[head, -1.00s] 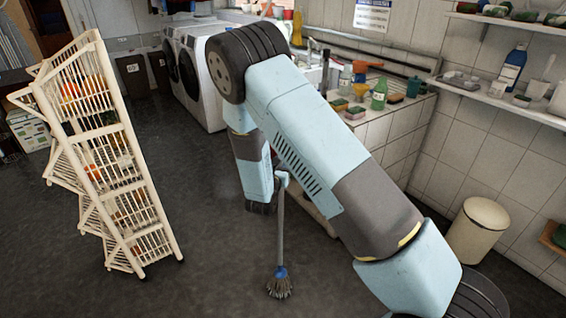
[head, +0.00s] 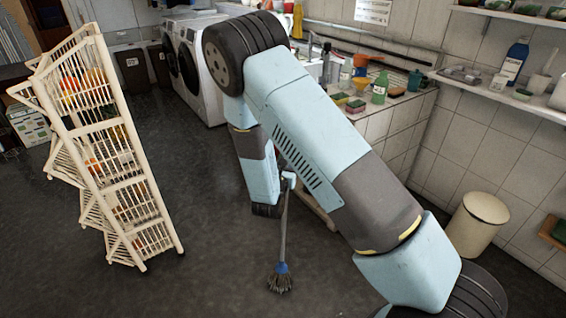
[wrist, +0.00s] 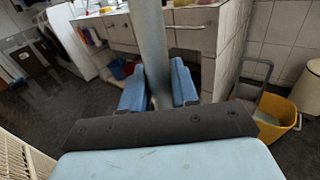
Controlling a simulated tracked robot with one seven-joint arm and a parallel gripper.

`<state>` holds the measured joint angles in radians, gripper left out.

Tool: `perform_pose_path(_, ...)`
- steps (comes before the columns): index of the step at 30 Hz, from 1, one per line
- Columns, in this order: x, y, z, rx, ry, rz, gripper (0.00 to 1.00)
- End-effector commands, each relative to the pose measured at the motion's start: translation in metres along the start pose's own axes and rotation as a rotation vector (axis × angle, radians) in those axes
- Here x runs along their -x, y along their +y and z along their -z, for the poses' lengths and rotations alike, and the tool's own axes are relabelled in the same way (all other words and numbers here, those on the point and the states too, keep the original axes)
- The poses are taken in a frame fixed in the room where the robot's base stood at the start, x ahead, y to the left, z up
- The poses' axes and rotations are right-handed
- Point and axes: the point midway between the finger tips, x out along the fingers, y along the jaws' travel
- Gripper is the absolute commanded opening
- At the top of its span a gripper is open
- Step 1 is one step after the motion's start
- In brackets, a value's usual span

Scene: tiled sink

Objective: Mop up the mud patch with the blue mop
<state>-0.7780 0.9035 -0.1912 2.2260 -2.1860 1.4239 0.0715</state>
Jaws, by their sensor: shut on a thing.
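The mop shows in the head view, with a grey handle (head: 284,225), a blue collar and a dark stringy head (head: 280,282) low over or on the dark floor; I cannot tell if it touches. The handle leans slightly. My gripper (wrist: 158,84) is shut on the mop's handle (wrist: 152,40), which runs between its two blue fingers in the wrist view. In the head view my arm largely hides the gripper. I cannot make out a mud patch on the dark floor in either view.
A cream slatted rack (head: 110,150) stands at left. White washing machines (head: 195,65) stand at the back. A tiled counter (head: 395,125) and a cream bin (head: 477,222) are at right. The wrist view shows a yellow bucket (wrist: 277,120). Floor between rack and mop is clear.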

Motion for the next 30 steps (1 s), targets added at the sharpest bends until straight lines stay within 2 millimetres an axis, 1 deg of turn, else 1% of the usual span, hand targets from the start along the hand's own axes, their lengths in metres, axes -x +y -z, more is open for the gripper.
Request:
perform_pose_path(1,0.003,-0.003,0.003,0.007,0.009,0.000,0.00)
perform_pose_path(9,0.015,-0.018,0.003,0.007,0.011,0.000,0.00)
perform_pose_path(17,0.020,-0.023,0.002,0.007,0.010,-0.001,0.00)
perform_pose_path(30,0.036,-0.045,-0.001,0.006,0.007,0.000,0.00)
